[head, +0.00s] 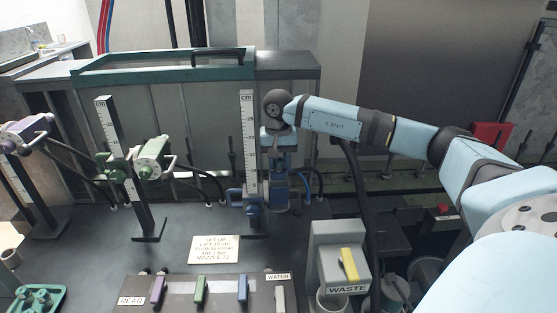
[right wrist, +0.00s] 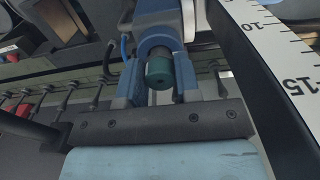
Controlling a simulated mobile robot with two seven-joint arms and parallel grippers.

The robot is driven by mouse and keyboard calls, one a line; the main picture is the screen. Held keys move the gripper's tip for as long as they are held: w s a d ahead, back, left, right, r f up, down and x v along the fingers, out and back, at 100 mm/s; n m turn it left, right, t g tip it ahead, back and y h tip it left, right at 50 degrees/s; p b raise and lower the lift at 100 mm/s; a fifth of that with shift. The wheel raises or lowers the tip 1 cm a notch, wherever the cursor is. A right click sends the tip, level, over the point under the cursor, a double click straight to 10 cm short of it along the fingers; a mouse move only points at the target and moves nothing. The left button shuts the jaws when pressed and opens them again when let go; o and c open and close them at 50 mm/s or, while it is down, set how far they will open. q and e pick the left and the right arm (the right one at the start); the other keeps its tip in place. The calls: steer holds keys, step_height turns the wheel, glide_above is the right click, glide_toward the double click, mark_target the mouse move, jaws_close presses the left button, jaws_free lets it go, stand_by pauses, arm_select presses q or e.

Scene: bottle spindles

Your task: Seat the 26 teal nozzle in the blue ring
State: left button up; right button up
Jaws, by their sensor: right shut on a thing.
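The teal nozzle (right wrist: 159,72) shows in the right wrist view, its round end with a small dark hole facing the camera. My right gripper (right wrist: 160,84) has its fingers on either side of the nozzle and is shut on it. The blue cylindrical part of the blue unit (right wrist: 157,38) is directly beyond the nozzle; whether the nozzle sits inside its ring I cannot tell. In the head view the right gripper (head: 280,198) points down beside the blue unit (head: 247,200) on the right ruler post, and the nozzle is hidden there. My left gripper is not in view.
Ruler posts carry a green unit (head: 151,160) and a purple unit (head: 28,128) to the left. A front panel (head: 215,290) has coloured levers. A grey waste box (head: 338,240) stands right of it. A paper note (head: 214,249) lies on the dark bench. Hoses run behind.

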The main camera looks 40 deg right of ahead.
steer(key=shift+f, duration=0.35)
steer(key=o, duration=1)
steer(key=shift+c, duration=0.2)
step_height(320, 180, up, 14)
steer(key=shift+s+a+f, duration=0.1)
steer(key=shift+f, duration=0.05)
